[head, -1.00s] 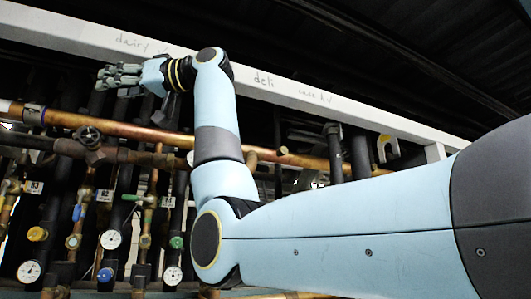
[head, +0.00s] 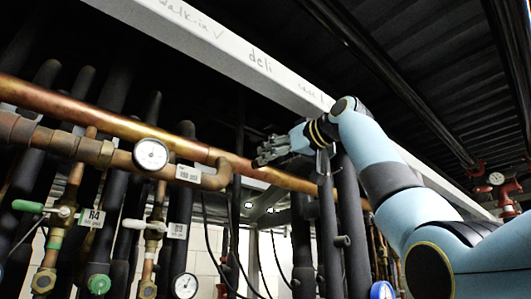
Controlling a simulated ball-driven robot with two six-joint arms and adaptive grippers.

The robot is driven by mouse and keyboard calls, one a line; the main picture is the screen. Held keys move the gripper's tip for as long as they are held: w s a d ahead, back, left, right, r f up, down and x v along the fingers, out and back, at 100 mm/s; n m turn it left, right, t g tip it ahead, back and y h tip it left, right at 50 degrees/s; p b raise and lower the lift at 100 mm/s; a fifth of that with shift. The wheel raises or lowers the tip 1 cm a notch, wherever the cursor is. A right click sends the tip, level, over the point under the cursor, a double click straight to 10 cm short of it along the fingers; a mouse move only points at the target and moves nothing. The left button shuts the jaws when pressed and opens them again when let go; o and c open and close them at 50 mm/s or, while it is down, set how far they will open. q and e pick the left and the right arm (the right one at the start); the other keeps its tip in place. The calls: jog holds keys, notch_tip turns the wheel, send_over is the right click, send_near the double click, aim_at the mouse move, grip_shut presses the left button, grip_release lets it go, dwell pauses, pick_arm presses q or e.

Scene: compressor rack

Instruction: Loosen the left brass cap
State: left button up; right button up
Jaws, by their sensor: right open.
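Two brass caps show low in the head view. The left brass cap (head: 43,280) sits at the foot of a copper and brass valve line at the lower left. Another brass cap (head: 148,290) is at the bottom edge, to its right. My right gripper (head: 266,155) is open and empty, up in front of the large copper pipe and far from both caps in the picture. My left gripper is not in view.
A large copper pipe (head: 110,115) crosses between the caps and the white beam (head: 225,45). Gauges (head: 151,154), a green-handled valve (head: 28,206) and black insulated pipes (head: 326,205) crowd the rack. Thin black cables hang in the middle.

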jog(key=p+x, duration=0.1)
jog(key=x, duration=0.2)
jog(key=shift+w+a+p, duration=0.15)
jog(key=shift+p, duration=0.15)
jog(key=shift+r, duration=0.1)
jog(key=shift+c, duration=2.2)
jog(key=c, duration=0.4)
grip_shut()
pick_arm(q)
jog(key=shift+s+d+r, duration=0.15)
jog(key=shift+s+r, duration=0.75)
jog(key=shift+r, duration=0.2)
